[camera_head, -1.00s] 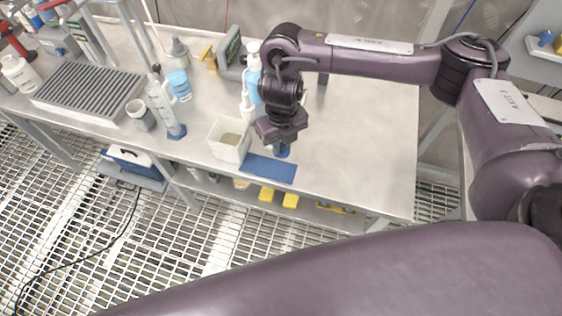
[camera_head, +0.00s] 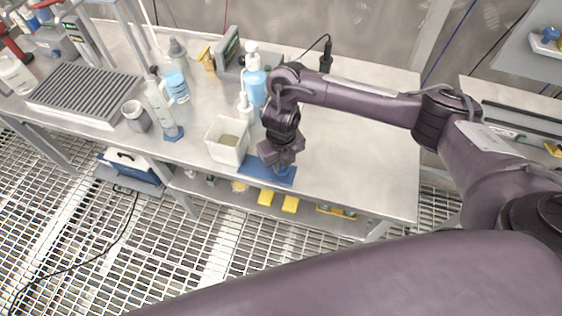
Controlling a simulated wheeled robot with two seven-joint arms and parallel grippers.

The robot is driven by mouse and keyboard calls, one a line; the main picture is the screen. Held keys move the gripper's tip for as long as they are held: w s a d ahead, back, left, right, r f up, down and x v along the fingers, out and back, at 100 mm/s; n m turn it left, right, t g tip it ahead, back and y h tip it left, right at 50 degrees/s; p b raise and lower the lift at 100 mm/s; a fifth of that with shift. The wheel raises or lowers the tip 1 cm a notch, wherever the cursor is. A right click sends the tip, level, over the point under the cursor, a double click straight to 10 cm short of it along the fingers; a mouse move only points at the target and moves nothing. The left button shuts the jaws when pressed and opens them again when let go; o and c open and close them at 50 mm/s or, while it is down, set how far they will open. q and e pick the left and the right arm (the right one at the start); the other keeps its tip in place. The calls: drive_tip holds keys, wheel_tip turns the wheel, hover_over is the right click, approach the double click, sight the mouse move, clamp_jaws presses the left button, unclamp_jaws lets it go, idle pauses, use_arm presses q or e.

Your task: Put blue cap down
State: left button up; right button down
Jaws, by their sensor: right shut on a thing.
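My right gripper (camera_head: 280,163) points down over the blue mat (camera_head: 252,168) near the front edge of the steel bench. It is shut on the blue cap (camera_head: 281,171), which shows only as a small blue part under the fingers. The cap is at or just above the mat; I cannot tell whether it touches. The gripper hides most of the cap and part of the mat. My left gripper is not in view.
A white square bin (camera_head: 227,140) stands just left of the mat. Behind it are a pump bottle (camera_head: 246,108) and a blue bottle (camera_head: 254,84). A graduated cylinder (camera_head: 160,103) stands further left. The bench (camera_head: 360,150) is clear to the right.

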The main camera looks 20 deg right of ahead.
drive_tip(key=c, duration=1.4)
unclamp_jaws()
drive_tip(key=shift+f, duration=0.1)
drive_tip(key=shift+o, duration=0.2)
drive_tip(key=shift+r+p, duration=0.3)
wheel_tip(320, 180, up, 12)
drive_tip(key=p, duration=0.2)
drive_tip(key=shift+f, duration=0.15)
